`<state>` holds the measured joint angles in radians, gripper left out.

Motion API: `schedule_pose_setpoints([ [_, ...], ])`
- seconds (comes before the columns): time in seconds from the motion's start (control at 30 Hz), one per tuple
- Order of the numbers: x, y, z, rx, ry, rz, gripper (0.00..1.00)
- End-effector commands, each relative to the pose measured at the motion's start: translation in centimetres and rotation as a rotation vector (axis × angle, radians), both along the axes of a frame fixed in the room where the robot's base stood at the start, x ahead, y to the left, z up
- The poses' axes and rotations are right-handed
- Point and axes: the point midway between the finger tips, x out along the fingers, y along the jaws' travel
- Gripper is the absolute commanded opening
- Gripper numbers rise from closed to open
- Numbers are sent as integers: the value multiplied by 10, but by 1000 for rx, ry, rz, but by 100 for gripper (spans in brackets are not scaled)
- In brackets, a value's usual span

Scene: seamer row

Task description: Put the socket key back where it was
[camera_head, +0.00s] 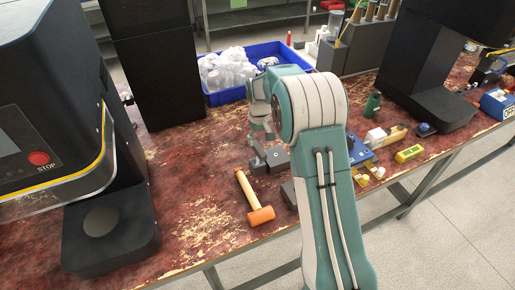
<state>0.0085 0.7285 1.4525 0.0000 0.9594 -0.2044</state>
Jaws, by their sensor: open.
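My arm reaches over the worn red-brown workbench. My gripper (268,158), dark grey, is low over the bench, below the pale wrist and just behind the mallet. It looks open, and I see nothing held in it. I cannot pick out the socket key in this view. It may be hidden behind my arm or too small to tell.
A mallet with an orange head (261,216) lies near the front edge. A blue crate (228,97) holds clear plastic bags. Black machines (35,100) stand left and right. A green bottle (373,103) and a yellow block (408,154) sit right of my arm.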

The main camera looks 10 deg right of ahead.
Motion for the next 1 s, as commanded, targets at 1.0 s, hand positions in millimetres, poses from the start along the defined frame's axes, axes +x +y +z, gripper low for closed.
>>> schedule_pose_setpoints([
  [1.0, -111, 2, 179, 5, -179, -69, 69],
])
